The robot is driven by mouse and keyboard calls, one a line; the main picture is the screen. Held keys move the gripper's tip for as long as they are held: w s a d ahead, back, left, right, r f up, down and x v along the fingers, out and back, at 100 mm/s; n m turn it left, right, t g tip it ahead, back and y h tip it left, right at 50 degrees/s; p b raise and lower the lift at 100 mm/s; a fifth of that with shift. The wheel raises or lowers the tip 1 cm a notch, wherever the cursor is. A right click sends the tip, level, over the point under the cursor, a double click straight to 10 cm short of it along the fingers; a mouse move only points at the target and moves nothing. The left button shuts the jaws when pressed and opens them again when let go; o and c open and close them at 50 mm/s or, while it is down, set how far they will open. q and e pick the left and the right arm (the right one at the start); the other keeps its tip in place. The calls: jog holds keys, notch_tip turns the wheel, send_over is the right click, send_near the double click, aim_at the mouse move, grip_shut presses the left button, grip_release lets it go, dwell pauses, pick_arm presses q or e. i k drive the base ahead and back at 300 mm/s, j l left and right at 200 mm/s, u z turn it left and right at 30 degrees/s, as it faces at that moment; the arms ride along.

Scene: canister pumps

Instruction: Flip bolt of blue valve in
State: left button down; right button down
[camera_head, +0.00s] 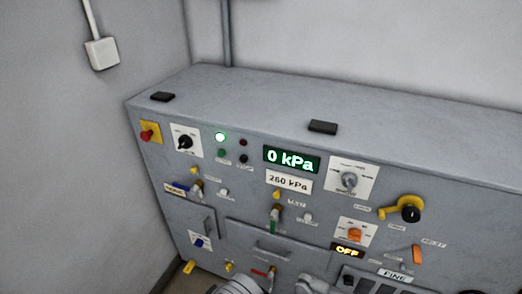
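A grey control cabinet (290,93) fills the middle and right of the head view. A small blue handle (203,243) sits on a white plate low on its left front. Rounded grey parts at the bottom edge look like my own arms. No gripper fingers are visible.
The front carries a red knob on yellow (147,134), a green display reading 0 kPa (291,160), a yellow crank (402,209), an orange switch (355,234) and an OFF display (347,250). Two black blocks (162,96) (323,127) lie on top. A wall stands close at left.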

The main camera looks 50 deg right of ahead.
aim_at(195, 170)
jog(key=i+j, duration=0.15)
jog(key=i+j+z, duration=0.1)
jog(key=j, duration=0.25)
jog(key=z, duration=2.85)
jog(key=k+u, duration=0.15)
jog(key=u, duration=1.35)
